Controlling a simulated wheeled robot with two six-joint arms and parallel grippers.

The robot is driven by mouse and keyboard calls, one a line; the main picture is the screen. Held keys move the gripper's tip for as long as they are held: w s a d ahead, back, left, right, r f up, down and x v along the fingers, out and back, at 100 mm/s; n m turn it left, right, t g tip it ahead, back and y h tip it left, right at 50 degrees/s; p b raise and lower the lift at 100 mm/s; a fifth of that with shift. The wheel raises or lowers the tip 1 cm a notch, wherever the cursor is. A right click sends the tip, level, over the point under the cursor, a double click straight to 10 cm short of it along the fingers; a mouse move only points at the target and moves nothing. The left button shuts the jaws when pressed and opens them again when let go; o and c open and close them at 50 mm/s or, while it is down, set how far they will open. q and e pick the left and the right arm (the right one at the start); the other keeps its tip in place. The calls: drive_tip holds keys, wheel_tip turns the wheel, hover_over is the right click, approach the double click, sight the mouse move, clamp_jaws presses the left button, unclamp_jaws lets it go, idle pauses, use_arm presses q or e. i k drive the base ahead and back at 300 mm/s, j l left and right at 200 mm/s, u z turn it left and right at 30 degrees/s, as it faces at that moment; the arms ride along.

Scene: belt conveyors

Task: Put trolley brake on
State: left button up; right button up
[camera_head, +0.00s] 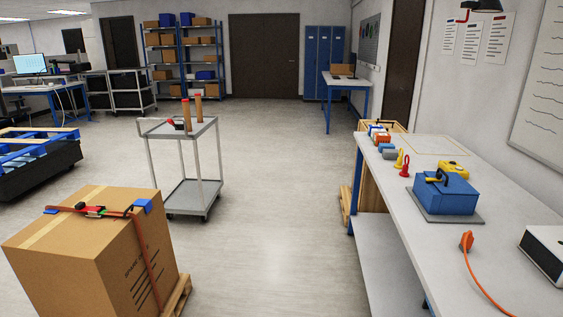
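The grey two-shelf trolley (193,196) stands on the floor left of centre, apart from the large strapped box in front of it. Two upright brown cylinders (186,114) with reddish tops and a small red and black item (174,123) are at its top shelf. I cannot tell whether the red item is part of the trolley. Small dark wheels show at its base. The brake cannot be made out, nor its state. Neither of my grippers is in view.
A strapped cardboard box (140,262) on a pallet fills the front left. A long workbench (405,205) with a blue case (446,196) runs along the right. A blue pallet (30,147) lies at the left. The floor between trolley and workbench is clear.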

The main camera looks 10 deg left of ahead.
sight(171, 122)
drive_tip(key=i+j+u, duration=0.2)
drive_tip(key=i+j, duration=0.15)
drive_tip(key=i+j+u, duration=0.25)
drive_tip(key=i, duration=0.15)
drive_tip(key=i+j+u, duration=0.2)
drive_tip(key=i, duration=0.2)
drive_tip(key=i+l+z, duration=0.2)
drive_tip(key=i, duration=1.6)
drive_tip(key=k+j, duration=0.05)
drive_tip(key=j, duration=0.05)
